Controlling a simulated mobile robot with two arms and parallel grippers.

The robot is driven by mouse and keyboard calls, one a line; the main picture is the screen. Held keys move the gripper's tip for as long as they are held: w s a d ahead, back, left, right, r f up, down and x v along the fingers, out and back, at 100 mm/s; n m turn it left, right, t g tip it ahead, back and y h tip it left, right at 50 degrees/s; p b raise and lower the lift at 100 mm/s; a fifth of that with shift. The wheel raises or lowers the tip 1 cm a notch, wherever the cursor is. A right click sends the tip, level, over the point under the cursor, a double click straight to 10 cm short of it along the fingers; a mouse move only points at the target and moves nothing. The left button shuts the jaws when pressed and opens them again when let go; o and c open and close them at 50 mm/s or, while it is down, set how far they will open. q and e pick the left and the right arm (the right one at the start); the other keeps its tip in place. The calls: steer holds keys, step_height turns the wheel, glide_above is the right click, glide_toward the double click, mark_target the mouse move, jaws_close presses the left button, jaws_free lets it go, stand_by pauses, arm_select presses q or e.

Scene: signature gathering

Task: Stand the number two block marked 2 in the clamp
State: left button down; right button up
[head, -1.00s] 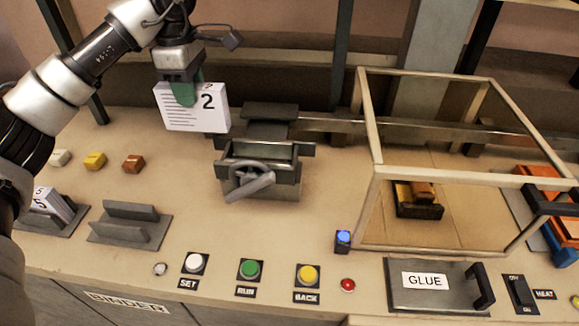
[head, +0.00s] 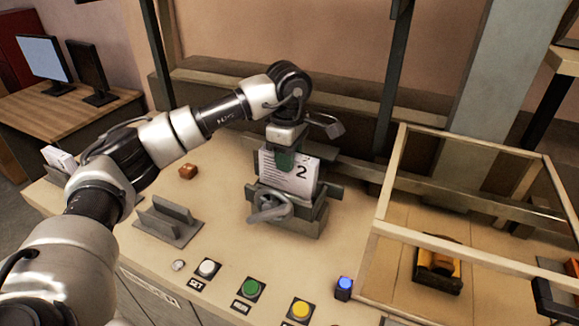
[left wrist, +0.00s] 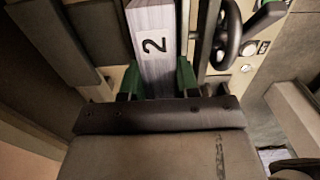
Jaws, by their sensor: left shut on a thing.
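The number two block (head: 304,174) is a white stack of pages with a black 2 on its edge. My left gripper (head: 284,160) is shut on its top from above, with green fingertips on its sides. The block is upright at the dark metal clamp (head: 308,220), its lower edge hidden behind the clamp's front jaw. I cannot tell whether it rests on the clamp's bottom. In the left wrist view the block (left wrist: 154,42) lies between the green fingers (left wrist: 158,80), alongside the clamp's handwheel (left wrist: 228,35). My right gripper is not in view.
A grey empty holder (head: 168,220) stands left of the clamp, with another white block (head: 60,158) farther left. SET (head: 207,269), green (head: 251,289) and yellow (head: 301,310) buttons line the front. A framed enclosure (head: 384,220) stands at right.

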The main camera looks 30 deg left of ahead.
mark_target(290, 190)
arm_select(q)
steer(key=f, duration=0.1)
steer(key=d+f+p, duration=0.1)
steer(key=shift+s+f, duration=0.25)
steer(key=shift+f, duration=0.1)
steer(key=shift+s+f, duration=0.15)
steer(key=shift+f, duration=0.15)
steer(key=c, duration=1.2)
jaws_free()
steer(key=shift+c, duration=0.2)
steer(key=shift+o, duration=1.3)
steer(key=shift+a+f, duration=0.15)
steer(key=shift+o, duration=0.9)
steer(key=shift+w+a+f, duration=0.15)
steer(key=shift+w+a, duration=0.3)
steer(key=shift+w, duration=0.05)
steer(key=shift+s+d, duration=0.1)
steer(key=shift+s, duration=0.05)
steer(key=shift+r+b, duration=0.3)
steer(key=shift+r, duration=0.05)
step_height(290, 190, up, 11)
steer(key=b, duration=0.3)
steer(key=shift+d+f, duration=0.15)
steer(key=shift+r, duration=0.55)
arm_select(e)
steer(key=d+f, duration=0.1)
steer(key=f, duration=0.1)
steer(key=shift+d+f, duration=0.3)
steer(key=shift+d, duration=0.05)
